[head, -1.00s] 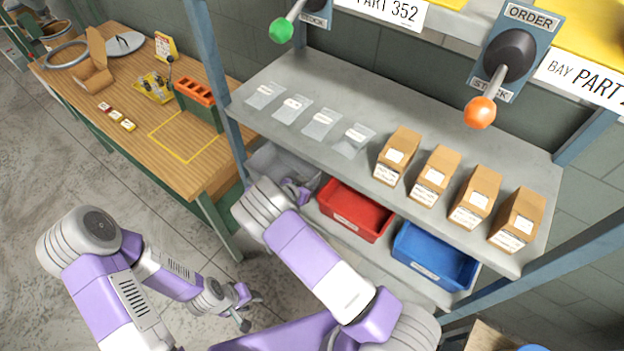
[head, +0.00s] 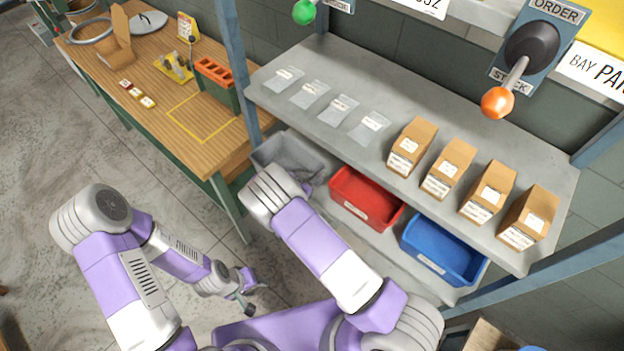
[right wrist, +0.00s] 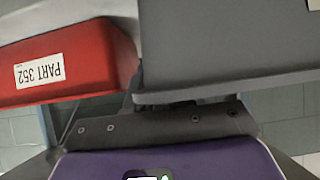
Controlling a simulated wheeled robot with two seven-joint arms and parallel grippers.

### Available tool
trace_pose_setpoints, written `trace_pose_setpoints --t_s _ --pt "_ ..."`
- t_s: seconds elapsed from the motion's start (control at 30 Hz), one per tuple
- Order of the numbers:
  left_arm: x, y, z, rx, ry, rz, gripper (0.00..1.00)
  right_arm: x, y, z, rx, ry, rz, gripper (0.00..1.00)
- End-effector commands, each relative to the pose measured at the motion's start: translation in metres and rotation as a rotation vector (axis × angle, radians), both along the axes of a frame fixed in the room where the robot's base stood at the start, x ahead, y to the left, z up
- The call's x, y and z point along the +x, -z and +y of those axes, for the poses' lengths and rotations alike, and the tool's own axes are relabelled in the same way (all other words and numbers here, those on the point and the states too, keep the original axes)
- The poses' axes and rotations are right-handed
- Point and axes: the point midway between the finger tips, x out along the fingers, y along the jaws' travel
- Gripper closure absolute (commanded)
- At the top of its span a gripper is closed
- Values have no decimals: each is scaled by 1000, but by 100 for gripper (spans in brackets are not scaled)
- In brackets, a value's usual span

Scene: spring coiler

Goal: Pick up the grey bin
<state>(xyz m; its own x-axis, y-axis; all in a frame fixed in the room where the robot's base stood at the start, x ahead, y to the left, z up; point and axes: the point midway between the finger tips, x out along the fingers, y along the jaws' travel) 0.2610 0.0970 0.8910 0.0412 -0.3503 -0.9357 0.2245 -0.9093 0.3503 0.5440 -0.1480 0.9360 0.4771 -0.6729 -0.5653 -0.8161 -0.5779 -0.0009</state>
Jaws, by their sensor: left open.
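The grey bin (head: 290,152) sits at the left end of the lower shelf, left of the red bin, partly hidden by my right arm. In the right wrist view a large grey surface, seemingly this bin (right wrist: 235,50), fills the upper right. My right gripper (right wrist: 170,118) is right at its lower edge in that view; its fingertips are hidden, so I cannot tell whether it grips the bin. In the head view my right gripper is hidden behind its arm. My left gripper (head: 254,294) is open and empty, low over the floor.
The red bin (head: 365,200) and blue bin (head: 443,250) stand to the right on the lower shelf. The upper shelf (head: 345,85) overhangs the bins, with bags and boxes on it. A blue post (head: 235,65) and a wooden workbench (head: 160,90) are at left.

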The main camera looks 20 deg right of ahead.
Motion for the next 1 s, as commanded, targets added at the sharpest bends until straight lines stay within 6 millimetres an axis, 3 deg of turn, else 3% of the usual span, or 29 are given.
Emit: trace_pose_setpoints --t_s 0.1,0.43,0.8,1.0 --pt "0 0 0 0 0 0 57 0 0 0 0 0 0 62" --pt "0 0 0 0 0 0 57 -2 -3 3 0 1 -1 62" --pt "0 4 0 0 0 0 57 -29 -35 41 1 -1 -2 62" --pt "0 5 0 0 0 0 57 -36 -43 51 0 0 0 62"
